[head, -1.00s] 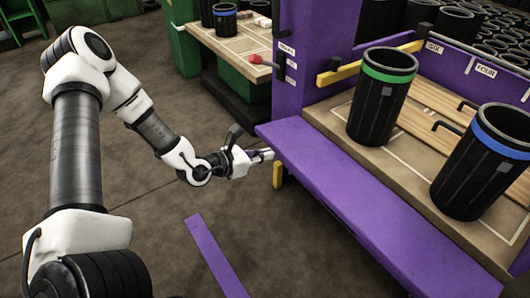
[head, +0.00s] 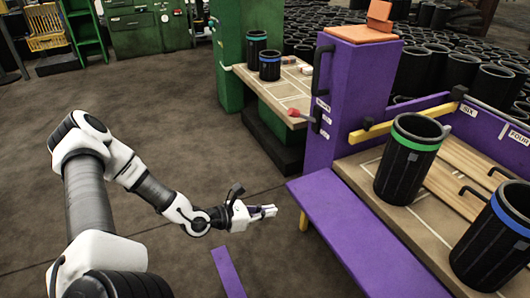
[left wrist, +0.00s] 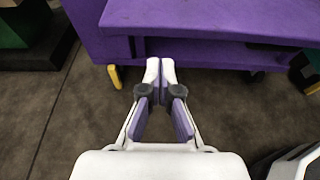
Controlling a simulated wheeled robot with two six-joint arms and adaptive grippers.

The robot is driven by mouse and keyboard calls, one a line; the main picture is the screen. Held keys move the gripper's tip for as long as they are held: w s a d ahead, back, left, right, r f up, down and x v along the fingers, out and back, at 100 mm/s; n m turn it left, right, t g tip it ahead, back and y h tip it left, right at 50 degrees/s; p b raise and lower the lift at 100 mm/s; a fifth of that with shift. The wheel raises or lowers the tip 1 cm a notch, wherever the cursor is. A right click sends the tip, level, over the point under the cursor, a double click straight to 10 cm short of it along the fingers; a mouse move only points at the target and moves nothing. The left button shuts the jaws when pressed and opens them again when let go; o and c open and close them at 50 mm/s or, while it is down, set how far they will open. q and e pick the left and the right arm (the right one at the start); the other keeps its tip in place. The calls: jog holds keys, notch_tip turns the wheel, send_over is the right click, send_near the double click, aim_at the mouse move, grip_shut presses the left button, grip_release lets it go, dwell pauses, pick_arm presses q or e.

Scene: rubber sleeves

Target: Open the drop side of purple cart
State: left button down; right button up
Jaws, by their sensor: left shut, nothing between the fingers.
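The purple cart (head: 345,95) stands at the right in the head view. Its long purple side panel (head: 370,232) is folded outward and lies about flat along the front of the wooden deck. In the left wrist view the fingertips (left wrist: 160,68) are together just in front of the purple panel (left wrist: 215,20). A yellow piece (head: 303,222) shows under the corner. My right gripper is not in view.
Black sleeves with a green band (head: 405,165) and a blue band (head: 495,245) stand on the cart's deck. A yellow bar (head: 375,130) crosses its left end. A green bench (head: 230,60) stands behind. A purple strip (head: 228,272) marks the floor. Open floor lies left.

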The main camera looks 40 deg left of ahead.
pick_arm(q)
jog(key=shift+s+a+r, duration=0.1)
jog(key=shift+s+a, duration=0.05)
jog(key=shift+s, duration=0.25)
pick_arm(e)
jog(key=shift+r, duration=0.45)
